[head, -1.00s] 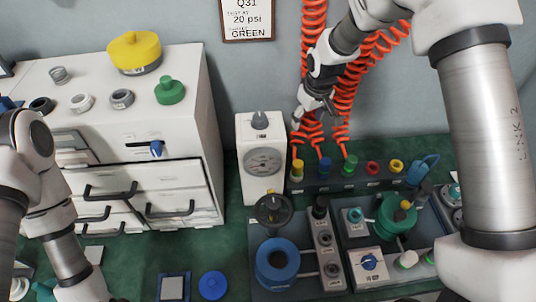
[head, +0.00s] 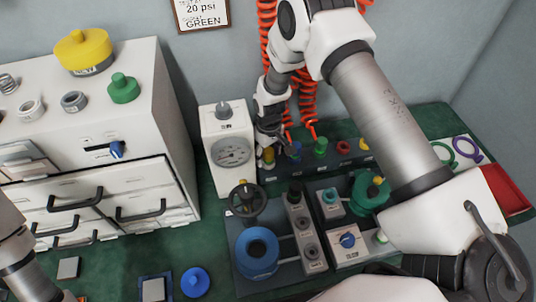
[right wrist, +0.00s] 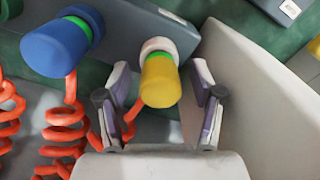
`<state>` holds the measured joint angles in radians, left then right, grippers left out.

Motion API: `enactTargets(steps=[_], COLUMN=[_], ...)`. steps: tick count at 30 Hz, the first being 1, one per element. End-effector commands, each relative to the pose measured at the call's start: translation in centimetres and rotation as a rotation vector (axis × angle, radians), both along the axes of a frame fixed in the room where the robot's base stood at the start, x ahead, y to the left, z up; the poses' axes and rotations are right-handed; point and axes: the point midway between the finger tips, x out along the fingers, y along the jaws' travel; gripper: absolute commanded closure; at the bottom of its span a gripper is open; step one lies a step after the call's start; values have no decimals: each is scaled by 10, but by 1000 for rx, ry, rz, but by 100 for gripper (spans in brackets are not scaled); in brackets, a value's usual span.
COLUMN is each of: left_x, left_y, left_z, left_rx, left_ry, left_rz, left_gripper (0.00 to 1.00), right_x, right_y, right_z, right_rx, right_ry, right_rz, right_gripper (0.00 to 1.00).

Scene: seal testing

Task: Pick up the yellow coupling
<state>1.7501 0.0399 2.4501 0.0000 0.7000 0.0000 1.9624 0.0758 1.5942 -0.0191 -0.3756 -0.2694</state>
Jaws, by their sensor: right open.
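The yellow coupling (head: 269,156) stands at the left end of a dark rack, beside the white gauge box. In the right wrist view the yellow coupling (right wrist: 162,82) has a green band and a pale collar, and lies between the two open fingers, apart from both. My right gripper (head: 268,142) is open and empty, just above and around the coupling; in the wrist view its fingertips (right wrist: 160,85) flank it. My left arm (head: 22,255) shows at the lower left edge; its gripper is out of the picture.
The blue coupling (right wrist: 58,45) stands close beside the yellow one. The gauge box (head: 228,150) is close on the other side. Orange coiled hoses (head: 270,40) hang behind. Green (head: 320,147) and red (head: 343,146) couplings stand further right on the rack.

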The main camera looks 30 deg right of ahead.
Motion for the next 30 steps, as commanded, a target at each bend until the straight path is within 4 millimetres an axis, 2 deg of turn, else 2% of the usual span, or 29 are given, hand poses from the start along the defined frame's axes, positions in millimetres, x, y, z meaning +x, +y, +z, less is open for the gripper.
enactTargets(steps=[5,9,10,11,23,26,30], left_x=[0,0,0,0,0,0,0], left_y=[0,0,0,0,0,0,0], left_z=[0,0,0,0,-1,-1,-2], left_rx=[0,0,0,0,0,0,0], left_ry=[0,0,0,0,0,0,0], left_rz=[0,0,0,0,0,0,0], left_gripper=[60,60,60,60,60,60,60], right_x=[1,1,1,1,1,2,2], right_y=[0,0,0,0,0,0,0], right_z=[0,0,0,0,5,15,40], right_rx=[0,0,0,0,-1,0,0], right_ry=[-2,-2,-2,-2,-2,-4,-6], right_rz=[0,0,0,0,0,1,1], right_gripper=[34,83,94,100,100,100,100])
